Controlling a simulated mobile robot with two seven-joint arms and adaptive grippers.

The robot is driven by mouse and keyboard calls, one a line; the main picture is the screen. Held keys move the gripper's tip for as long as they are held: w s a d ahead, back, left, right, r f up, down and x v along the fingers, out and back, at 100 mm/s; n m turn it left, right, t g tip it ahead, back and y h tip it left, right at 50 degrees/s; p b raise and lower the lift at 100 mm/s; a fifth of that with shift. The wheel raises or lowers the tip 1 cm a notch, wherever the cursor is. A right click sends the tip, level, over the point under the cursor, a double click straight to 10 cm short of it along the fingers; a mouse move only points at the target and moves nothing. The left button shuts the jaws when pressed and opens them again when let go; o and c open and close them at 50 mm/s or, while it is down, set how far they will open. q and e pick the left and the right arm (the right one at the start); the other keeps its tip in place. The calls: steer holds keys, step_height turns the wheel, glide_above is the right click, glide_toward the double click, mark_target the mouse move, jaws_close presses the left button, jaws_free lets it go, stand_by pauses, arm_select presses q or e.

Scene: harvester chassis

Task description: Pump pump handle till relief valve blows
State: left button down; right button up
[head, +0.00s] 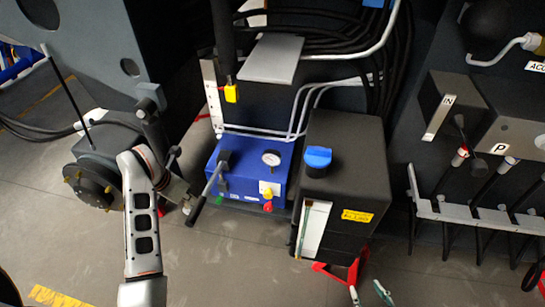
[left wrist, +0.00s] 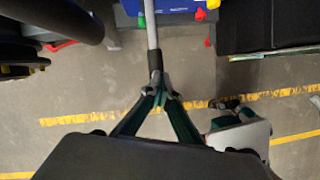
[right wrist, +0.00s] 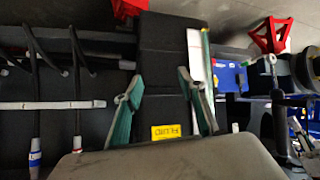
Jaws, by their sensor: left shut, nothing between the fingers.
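The blue pump unit (head: 238,168) has a white round gauge (head: 271,159) on top, with yellow, red (head: 267,207) and green fittings on its front. I cannot tell which fitting is the relief valve. The pump handle (head: 207,190) slants down and left from the unit, a grey rod with a dark grip; it also shows in the left wrist view (left wrist: 152,35). My left gripper (head: 186,204) is shut at the grip's lower end, its fingertips (left wrist: 161,88) meeting beside or just below it, with nothing clasped. My right gripper (right wrist: 158,85) is open and empty, before the black tank.
The black tank (head: 345,145) with a blue cap (head: 318,157) stands right of the pump unit. Red stands (right wrist: 268,36) are on the floor. A wheel hub (head: 92,183) is left of my left arm. A lever rack (head: 450,210) stands far right.

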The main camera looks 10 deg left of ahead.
steer(key=shift+w+a+r, duration=0.2)
steer(key=shift+a+r, duration=0.1)
steer(key=shift+a, duration=0.25)
steer(key=shift+d+r, duration=0.1)
steer(key=shift+d, duration=0.1)
